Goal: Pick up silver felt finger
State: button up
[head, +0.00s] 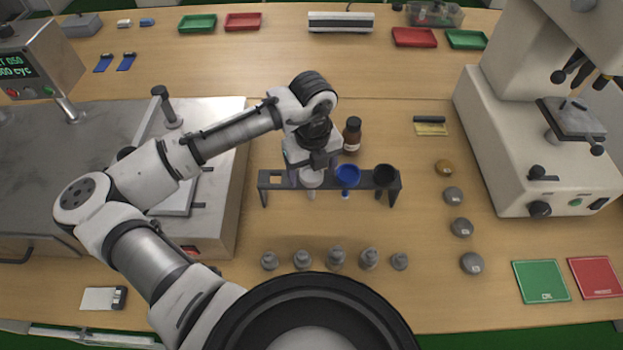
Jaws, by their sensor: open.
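Several small grey upright pieces stand in a row on the front of the table, among them a middle one (336,258). I cannot tell which of them, if any, is the silver felt finger. My gripper (311,171) is open and points down over the dark rack (360,184), behind that row. A white funnel-shaped piece (312,180) sits in the rack right below my gripper, partly hidden by it. I cannot tell whether the fingers touch it. A blue funnel (347,175) and a black funnel (384,176) stand in the rack to the right.
A brown bottle (352,135) stands close behind the rack. Several round weights (453,195) lie to the right, before a white machine (545,130). A steel machine (205,225) stands left. Green (541,281) and red (595,277) pads lie front right.

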jog(key=c, duration=1.3)
jog(key=shift+r, duration=0.1)
jog(key=shift+c, duration=0.2)
notch_tip(320, 180, up, 20)
jog(key=b, duration=0.2)
jog(key=b, duration=0.5)
send_over(312, 179)
notch_tip(312, 179, down, 10)
dwell(0.7)
dwell(0.3)
